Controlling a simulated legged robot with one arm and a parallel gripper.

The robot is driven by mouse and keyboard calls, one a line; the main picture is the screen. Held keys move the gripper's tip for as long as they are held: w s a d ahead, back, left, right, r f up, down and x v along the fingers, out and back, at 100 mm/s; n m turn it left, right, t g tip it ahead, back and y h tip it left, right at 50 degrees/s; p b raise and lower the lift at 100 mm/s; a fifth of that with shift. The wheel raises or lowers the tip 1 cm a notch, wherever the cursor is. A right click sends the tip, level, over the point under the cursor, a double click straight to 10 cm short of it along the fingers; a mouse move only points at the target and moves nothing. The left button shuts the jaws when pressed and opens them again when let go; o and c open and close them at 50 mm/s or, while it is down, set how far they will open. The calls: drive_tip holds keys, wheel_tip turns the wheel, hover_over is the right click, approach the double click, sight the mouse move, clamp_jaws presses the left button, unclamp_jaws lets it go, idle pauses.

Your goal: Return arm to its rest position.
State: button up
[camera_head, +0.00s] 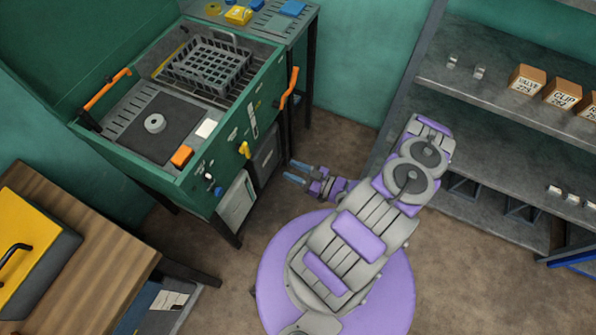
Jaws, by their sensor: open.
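My arm (365,220) is purple and grey. It reaches up and to the right from my round purple base, then folds back at the elbow. My gripper (292,171) points left, with two blue fingers spread apart and nothing between them. It hangs over the brown floor, just right of the green workstation's front and legs. The forearm is partly hidden behind the upper arm.
The green workstation (222,168) holds a grey basket (208,64) and a ring-shaped part (155,123). Grey shelves (500,105) with labelled boxes (527,79) stand close right of my elbow. A wooden table (95,262) is at left. Bare floor (345,120) shows between.

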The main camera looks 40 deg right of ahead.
drive_tip(key=shift+s+d, duration=0.2)
drive_tip(key=shift+s, duration=0.3)
idle(0.3)
